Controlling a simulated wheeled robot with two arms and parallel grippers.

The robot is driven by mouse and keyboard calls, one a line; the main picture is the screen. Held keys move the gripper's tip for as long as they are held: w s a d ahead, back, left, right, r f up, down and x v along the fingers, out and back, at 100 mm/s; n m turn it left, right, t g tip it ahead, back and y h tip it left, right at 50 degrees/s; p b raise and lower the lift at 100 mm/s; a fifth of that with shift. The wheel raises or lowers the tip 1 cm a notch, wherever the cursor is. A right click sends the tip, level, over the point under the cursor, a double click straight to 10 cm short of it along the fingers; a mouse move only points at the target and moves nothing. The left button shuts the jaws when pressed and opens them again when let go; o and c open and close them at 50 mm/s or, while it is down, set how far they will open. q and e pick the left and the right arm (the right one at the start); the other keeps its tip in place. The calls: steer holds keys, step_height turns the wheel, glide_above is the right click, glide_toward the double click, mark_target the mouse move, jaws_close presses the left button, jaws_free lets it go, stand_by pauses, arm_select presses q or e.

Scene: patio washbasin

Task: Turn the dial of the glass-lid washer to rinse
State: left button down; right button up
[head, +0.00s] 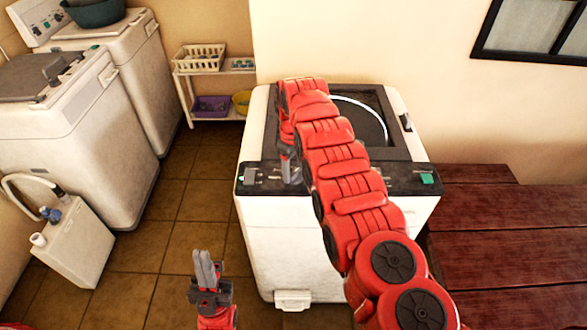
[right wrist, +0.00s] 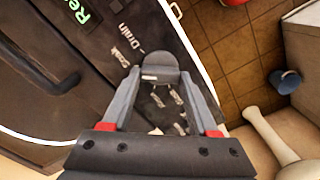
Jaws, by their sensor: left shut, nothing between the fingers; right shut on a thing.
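The glass-lid washer (head: 258,215) stands in the middle of the head view, with a round glass lid (head: 362,118) on top and a dark control strip along its front edge. My right gripper (head: 290,178) reaches down to the left part of this strip. In the right wrist view its fingers (right wrist: 157,76) are shut on the grey dial (right wrist: 158,73), one on each side. White labels ring the dial; "Drain" and "Soak" are legible, others are blurred. I cannot tell which label the dial points to. My left gripper (head: 206,262) is shut and empty, low in front of the washer.
Two other white washers (head: 75,130) stand at the left. A white canister (head: 75,243) is on the tiled floor before them. A shelf (head: 212,72) with baskets stands behind. A dark red wooden table (head: 510,240) is close on the right.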

steer(key=shift+f+n, duration=0.1)
steer(key=shift+n, duration=0.2)
steer(key=shift+n+b, duration=0.85)
steer(key=shift+n, duration=0.05)
steer(key=n+b, duration=0.2)
steer(key=shift+f+n, duration=0.15)
steer(key=shift+n, duration=0.25)
steer(key=shift+n+b, duration=0.65)
steer(key=shift+n, duration=0.15)
steer(key=n, duration=0.3)
steer(key=shift+s+r+n+b, duration=0.1)
steer(key=shift+r+n+b, duration=0.1)
steer(key=shift+n+b, duration=0.15)
steer(key=n, duration=0.5)
steer(key=shift+n, duration=0.25)
